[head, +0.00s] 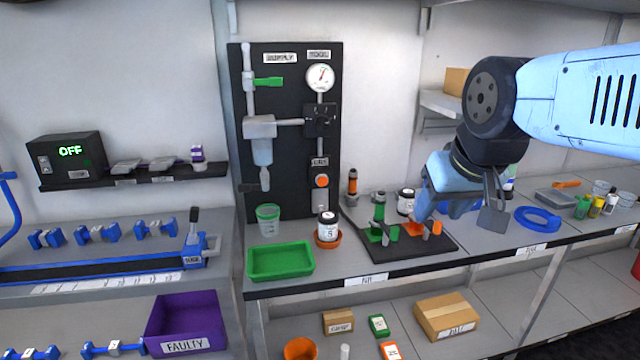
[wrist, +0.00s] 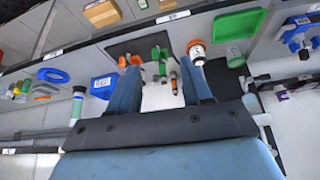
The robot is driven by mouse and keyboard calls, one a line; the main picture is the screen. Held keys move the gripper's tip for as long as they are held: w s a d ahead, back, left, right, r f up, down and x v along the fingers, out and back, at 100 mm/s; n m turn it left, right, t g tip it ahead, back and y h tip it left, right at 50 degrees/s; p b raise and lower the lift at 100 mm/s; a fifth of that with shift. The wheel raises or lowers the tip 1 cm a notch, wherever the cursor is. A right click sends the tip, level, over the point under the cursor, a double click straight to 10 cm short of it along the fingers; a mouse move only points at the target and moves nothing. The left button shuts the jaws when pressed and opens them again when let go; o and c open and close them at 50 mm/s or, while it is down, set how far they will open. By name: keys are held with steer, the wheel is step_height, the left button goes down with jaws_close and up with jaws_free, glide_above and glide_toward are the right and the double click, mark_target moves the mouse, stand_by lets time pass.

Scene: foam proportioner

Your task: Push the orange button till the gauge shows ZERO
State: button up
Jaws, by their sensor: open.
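The orange button (head: 321,181) is on the lower right of a black wall panel (head: 285,200), under a small label. The round white gauge (head: 320,77) is at the panel's top right; its red needle slants up and to the right, but its markings are too small to read. My gripper (head: 440,207) is well to the right of the panel, pointing down above the bench, apart from the button. In the wrist view my gripper (wrist: 160,68) has its two blue fingers spread with nothing held between them. Neither the button nor the gauge shows in the wrist view.
A white jar in an orange dish (head: 328,240), a green cup (head: 268,220) and a green tray (head: 280,261) stand below the panel. A black mat (head: 400,250) with green and orange parts lies near my gripper.

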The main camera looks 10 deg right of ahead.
steer(key=shift+c, duration=0.3)
jaws_close()
stand_by(1.3)
